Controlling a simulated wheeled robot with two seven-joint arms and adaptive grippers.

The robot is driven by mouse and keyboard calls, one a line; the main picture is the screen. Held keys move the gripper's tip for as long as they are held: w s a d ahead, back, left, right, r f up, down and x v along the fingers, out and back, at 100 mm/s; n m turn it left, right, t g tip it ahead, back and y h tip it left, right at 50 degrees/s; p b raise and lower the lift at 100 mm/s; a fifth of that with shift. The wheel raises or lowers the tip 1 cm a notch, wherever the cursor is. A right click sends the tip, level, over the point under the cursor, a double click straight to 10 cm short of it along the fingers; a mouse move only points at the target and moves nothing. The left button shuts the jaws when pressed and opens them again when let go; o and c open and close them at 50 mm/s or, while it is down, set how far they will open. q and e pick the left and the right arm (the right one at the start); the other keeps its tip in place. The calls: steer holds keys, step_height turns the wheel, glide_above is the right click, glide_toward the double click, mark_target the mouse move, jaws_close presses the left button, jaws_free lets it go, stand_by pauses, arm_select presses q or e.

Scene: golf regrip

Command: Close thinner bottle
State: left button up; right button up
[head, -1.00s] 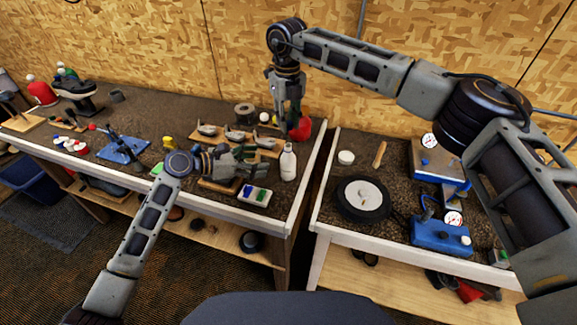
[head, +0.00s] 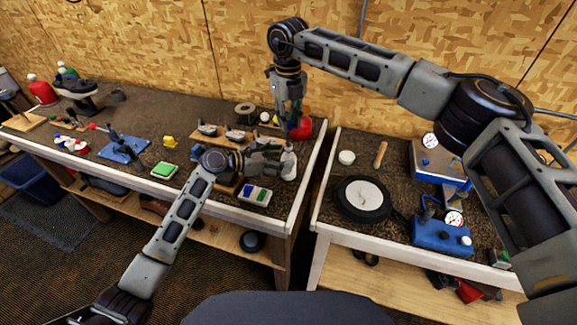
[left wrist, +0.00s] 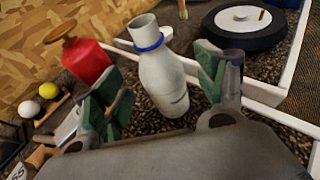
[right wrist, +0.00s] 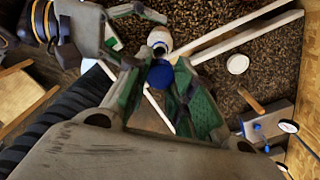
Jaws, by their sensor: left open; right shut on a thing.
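The white thinner bottle (head: 289,164) stands upright near the right edge of the left bench. In the left wrist view the bottle (left wrist: 163,84) shows a blue ring at its neck and an uncapped top. My left gripper (head: 283,160) is open, with its fingers on either side of the bottle; contact cannot be told. My right gripper (head: 291,130) points down above and behind the bottle. In the right wrist view it is shut on a blue cap (right wrist: 161,75), apart from the bottle's mouth (right wrist: 159,43).
A red can (head: 303,129) stands close behind the bottle. A tray with coloured blocks (head: 255,194) lies in front. A gap separates the left bench from the right bench, which holds a round black-rimmed plate (head: 361,198) and a white lid (head: 346,157).

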mark_target(282, 158)
arm_select(q)
steer(key=shift+x, duration=1.6)
steer(key=shift+c, duration=0.5)
steer(key=c, duration=1.5)
